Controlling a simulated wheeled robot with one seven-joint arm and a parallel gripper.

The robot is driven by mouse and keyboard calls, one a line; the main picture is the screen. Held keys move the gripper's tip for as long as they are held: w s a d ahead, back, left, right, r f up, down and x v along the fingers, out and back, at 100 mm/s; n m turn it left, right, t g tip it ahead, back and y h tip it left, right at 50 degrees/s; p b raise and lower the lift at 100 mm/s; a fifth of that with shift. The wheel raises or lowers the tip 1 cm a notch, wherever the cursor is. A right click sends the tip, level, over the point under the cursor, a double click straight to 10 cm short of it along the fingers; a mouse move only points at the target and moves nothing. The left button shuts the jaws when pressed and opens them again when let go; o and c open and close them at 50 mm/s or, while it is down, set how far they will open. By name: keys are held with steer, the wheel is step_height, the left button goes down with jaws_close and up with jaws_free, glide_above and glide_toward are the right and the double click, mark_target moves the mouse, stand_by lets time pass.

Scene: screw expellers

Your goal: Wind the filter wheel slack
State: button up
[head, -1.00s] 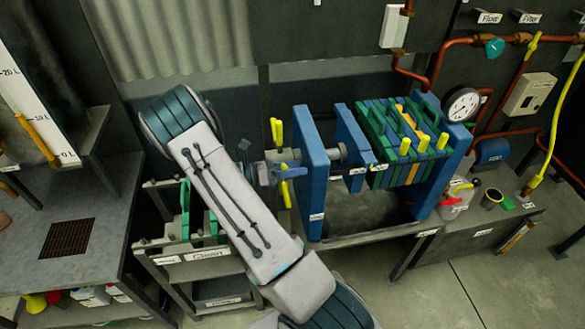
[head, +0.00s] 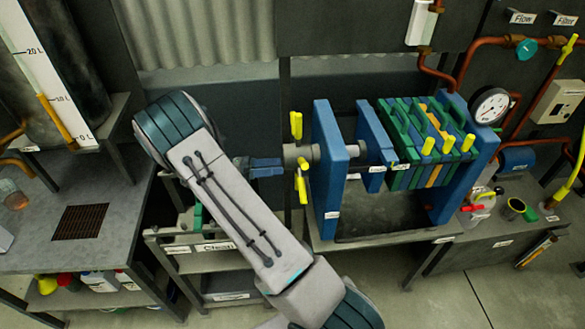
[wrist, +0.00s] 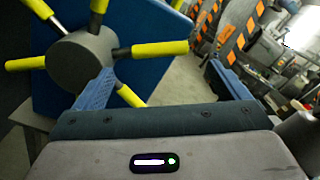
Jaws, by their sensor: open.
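The filter wheel (head: 291,155) is a grey hub with yellow-gripped spokes on the left end of the blue filter press (head: 330,170). In the wrist view the wheel's hub (wrist: 84,62) fills the upper left, with several yellow handles around it. My gripper (head: 265,168) is just left of the wheel in the head view. In the wrist view my gripper (wrist: 158,78) is open, its two blue fingers wide apart. The left finger overlaps the hub's lower right edge. A lower yellow handle (wrist: 130,96) shows just right of that finger; I cannot tell if they touch.
Green, blue and yellow plates (head: 430,135) are stacked in the press, with a pressure gauge (head: 490,106) behind. A grey bench with a drain grate (head: 80,222) is at left. A labelled rack (head: 205,262) stands below my arm. Copper pipes run at upper right.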

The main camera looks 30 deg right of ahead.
steer(key=shift+v, duration=1.45)
steer(key=s+a+r+m+t+y, duration=0.3)
steer(key=s+r+m+y, duration=0.3)
steer(key=s+m+y, duration=0.2)
steer(key=s+a+r+m+t+y, duration=0.3)
steer(key=s+r+m+t+y, duration=0.3)
steer(key=s+m, duration=0.4)
steer(key=shift+s+a+r+m+y, duration=0.3)
steer(key=shift+s+r+y, duration=0.65)
steer(key=shift+s, duration=0.3)
steer(key=shift+s+a+r+m+t+y, duration=0.2)
steer(key=shift+s+a+m+t+y, duration=0.25)
steer(key=shift+m+t, duration=0.3)
steer(key=shift+c, duration=0.3)
